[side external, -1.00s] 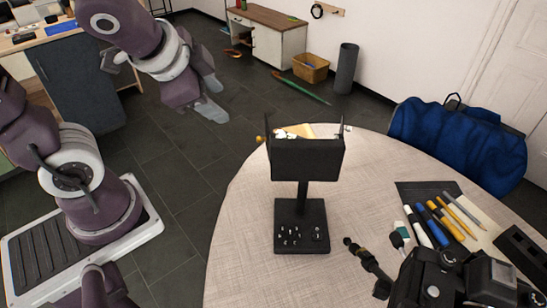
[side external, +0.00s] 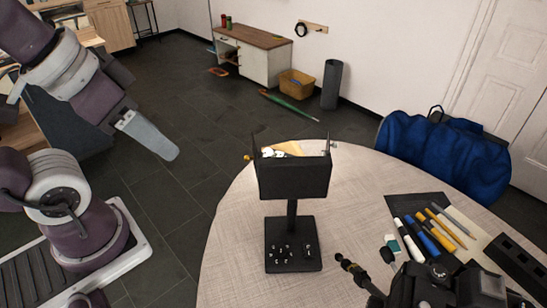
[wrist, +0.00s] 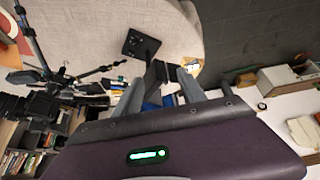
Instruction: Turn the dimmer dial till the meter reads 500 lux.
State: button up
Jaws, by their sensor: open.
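A black panel lamp (side external: 293,180) stands upright on the round table (side external: 225,235), seen from behind in the side view. Its square black base (side external: 290,262) carries small white marks and a small dark knob (side external: 308,250), apparently the dimmer dial; its setting is too small to read. The base also shows in the wrist view (wrist: 140,46). I cannot make out a meter reading. My gripper (side external: 168,150) is in the air left of the table, away from the lamp and touching nothing. In the wrist view its two fingers (wrist: 160,78) are apart and empty.
A black camera on a tripod (side external: 430,285) fills the front right. Pens (side external: 430,232) and a dark mat lie on the table's right side. A blue bag (side external: 445,150) is behind the table. The table's left part is clear.

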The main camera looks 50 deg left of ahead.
dwell(0.4)
jog(key=n+g, duration=0.4)
jog(key=g, duration=0.2)
send_over(281, 248)
notch_tip(281, 248, down, 29)
jog(key=shift+d+r, duration=0.1)
jog(key=shift+r, duration=0.05)
notch_tip(281, 248, down, 4)
jog(key=shift+s+f, duration=0.1)
jog(key=shift+s, duration=0.05)
jog(key=shift+f, duration=1.45)
